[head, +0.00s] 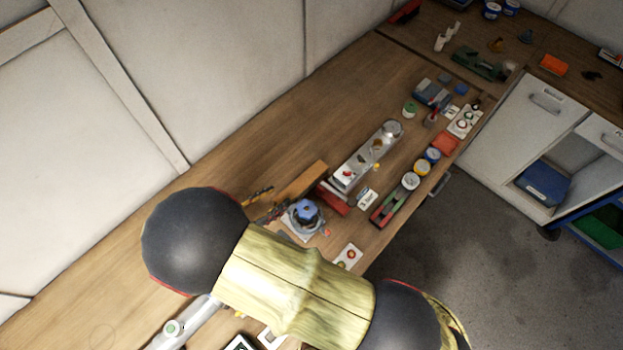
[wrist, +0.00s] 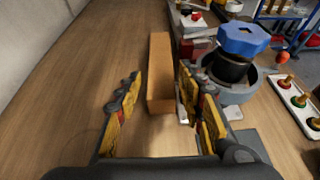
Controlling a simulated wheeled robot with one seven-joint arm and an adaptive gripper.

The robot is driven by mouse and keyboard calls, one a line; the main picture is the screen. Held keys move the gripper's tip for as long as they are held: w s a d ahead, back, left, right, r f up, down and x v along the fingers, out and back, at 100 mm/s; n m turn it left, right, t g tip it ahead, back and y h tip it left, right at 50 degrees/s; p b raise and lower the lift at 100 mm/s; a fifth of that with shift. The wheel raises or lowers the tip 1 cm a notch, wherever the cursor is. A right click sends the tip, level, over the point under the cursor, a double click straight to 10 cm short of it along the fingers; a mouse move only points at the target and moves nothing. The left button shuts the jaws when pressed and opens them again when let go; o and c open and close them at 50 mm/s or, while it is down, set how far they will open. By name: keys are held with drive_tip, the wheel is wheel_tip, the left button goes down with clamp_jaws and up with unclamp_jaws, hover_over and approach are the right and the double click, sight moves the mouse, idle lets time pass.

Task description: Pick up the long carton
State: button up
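The long carton is an orange-brown box. In the wrist view the carton (wrist: 160,60) lies lengthwise on the wooden bench, pointing away from me. It also shows in the head view (head: 302,180), its near end partly hidden by my gripper. My gripper (wrist: 160,78) is open, with one yellow-padded finger to the left of the carton's near end and the other to its right. The gap between the fingers is empty apart from the carton seen beyond or between them. I cannot tell whether either finger touches it.
A blue-topped round device (wrist: 236,55) stands close to the right of the carton. A red block (head: 331,197) and a grey panel (head: 348,184) with knobs lie beyond it. A white button plate (wrist: 297,100) is at the right. The bench left of the carton is clear up to the wall.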

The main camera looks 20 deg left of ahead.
sight(300, 184)
drive_tip(key=x, duration=1.1)
drive_tip(key=shift+w+d+f, duration=0.1)
drive_tip(key=shift+w, duration=0.05)
drive_tip(key=c, duration=0.3)
drive_tip(key=c, duration=0.4)
drive_tip(key=shift+c, duration=0.5)
